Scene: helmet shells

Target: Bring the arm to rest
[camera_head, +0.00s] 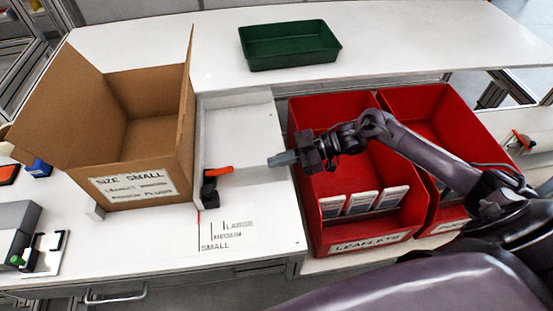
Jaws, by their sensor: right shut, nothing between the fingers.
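My right arm (435,160) comes in from the right and reaches left over the red leaflet bin (318,225). My right gripper (282,159) is shut and empty. It points left, past the bin's left wall, above the white table (255,185). My left gripper is not in the picture. Several white leaflet packs (362,202) stand in the front of the bin below my arm.
An open cardboard box (145,185) marked SIZE SMALL stands at the left. A second red bin (455,120) is at the right. A green tray (290,60) lies at the back. An orange-and-black clamp (209,188) sits beside the box. The table's front middle has size marks.

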